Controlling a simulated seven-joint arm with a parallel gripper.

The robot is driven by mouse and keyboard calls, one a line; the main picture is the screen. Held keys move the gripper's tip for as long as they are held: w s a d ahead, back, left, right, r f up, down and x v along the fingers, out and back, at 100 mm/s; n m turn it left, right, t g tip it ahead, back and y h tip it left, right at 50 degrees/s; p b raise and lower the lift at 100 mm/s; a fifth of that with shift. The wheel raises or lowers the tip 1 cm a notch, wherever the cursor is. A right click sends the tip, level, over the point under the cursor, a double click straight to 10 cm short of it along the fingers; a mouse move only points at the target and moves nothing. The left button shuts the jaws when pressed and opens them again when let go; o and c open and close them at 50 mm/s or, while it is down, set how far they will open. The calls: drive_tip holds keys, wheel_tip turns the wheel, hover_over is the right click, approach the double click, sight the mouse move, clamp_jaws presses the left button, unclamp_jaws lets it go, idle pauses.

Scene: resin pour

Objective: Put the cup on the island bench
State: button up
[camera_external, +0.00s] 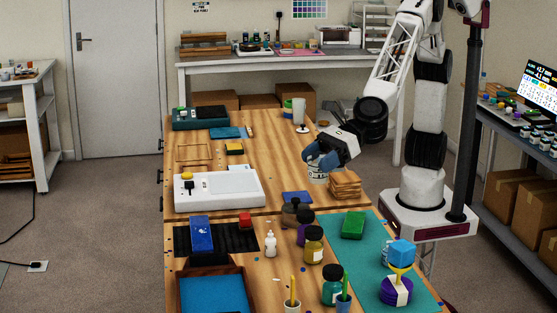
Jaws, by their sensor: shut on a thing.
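My gripper (318,160) is over the right side of the wooden island bench (268,140), pointing down and left. Its blue fingers are shut on a whitish cup (316,176) with dark markings. The fingers and wrist hide the cup's upper part. The cup is just left of a stack of wooden pieces (345,186). I cannot tell whether its base touches the bench top.
A frosted cylinder (299,110) stands at the bench's far right. A white machine (220,190) sits at the left. Several bottles, including an amber one (313,245), stand in front of the cup. Bare wood shows behind the cup.

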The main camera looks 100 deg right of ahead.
drive_tip(key=shift+s+a, duration=0.8)
drive_tip(key=shift+a, duration=0.1)
wheel_tip(320, 180, down, 18)
drive_tip(key=shift+w+d, duration=0.1)
drive_tip(key=shift+f, duration=3.1)
drive_tip(key=shift+f, duration=1.85)
drive_tip(key=shift+f, duration=0.1)
drive_tip(key=o, duration=0.9)
drive_tip(key=shift+o, duration=0.2)
